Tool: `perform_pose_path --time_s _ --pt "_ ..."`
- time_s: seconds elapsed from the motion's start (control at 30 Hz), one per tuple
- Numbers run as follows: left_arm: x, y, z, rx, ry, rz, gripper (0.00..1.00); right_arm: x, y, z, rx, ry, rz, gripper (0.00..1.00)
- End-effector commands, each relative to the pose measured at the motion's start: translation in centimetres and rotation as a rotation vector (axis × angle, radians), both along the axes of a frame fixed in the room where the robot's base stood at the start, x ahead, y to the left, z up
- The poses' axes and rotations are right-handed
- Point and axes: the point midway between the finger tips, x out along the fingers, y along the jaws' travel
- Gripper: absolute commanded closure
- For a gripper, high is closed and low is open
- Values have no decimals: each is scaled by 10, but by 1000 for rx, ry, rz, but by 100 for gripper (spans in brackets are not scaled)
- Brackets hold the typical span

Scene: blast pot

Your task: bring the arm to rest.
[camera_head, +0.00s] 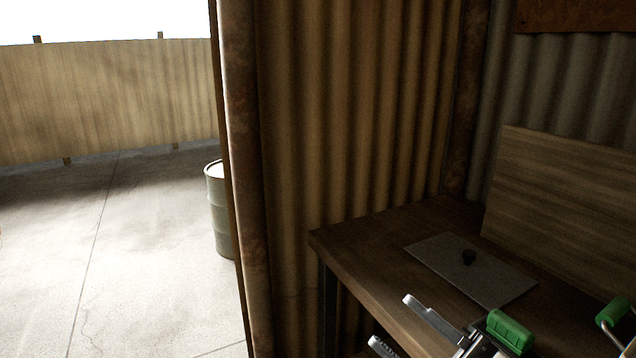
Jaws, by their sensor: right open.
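My right gripper (392,322) shows at the bottom edge, right of centre. Its two pale metal fingers point left and stand apart, open, with nothing seen between them. It is in front of the near side of the wooden bench (375,232). Most of my right arm is cut off by the bottom of the picture. My left gripper is not in view.
A wooden board (565,200) leans against the corrugated wall behind. A ribbed metal wall (350,110) closes the left side. Outside stand a green drum (219,215) and open concrete floor.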

Motion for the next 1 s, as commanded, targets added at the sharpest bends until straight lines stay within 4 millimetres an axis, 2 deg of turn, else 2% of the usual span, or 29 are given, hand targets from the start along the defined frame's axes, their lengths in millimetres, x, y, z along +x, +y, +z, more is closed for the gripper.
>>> perform_pose_path --time_s 0.03,0.13,0.2,0.3,0.4,0.5,0.6,0.8,0.83,0.87,1.0 --pt "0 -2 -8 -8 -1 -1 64 8 -15 -46 121 193 -136 52" --pt "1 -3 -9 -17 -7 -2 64 9 -36 -117 243 504 -326 52" --pt "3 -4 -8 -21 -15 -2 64 -2 -44 -166 292 707 -420 52" --pt "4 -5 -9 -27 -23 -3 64 -29 -45 -226 330 958 -507 52" --pt "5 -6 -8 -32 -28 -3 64 -56 -41 -266 348 1147 -550 52" --pt "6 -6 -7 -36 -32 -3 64 -76 -35 -289 355 1268 -567 52" --pt "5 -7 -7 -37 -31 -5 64 -86 -32 -299 359 1325 -572 52" --pt "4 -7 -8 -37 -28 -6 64 -88 -32 -300 359 1335 -572 52" --pt "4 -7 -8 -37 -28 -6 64 -88 -32 -300 359 1334 -571 61" --pt "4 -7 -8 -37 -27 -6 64 -88 -32 -300 359 1334 -572 64" --pt "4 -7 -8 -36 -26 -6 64 -88 -32 -300 359 1332 -571 64"
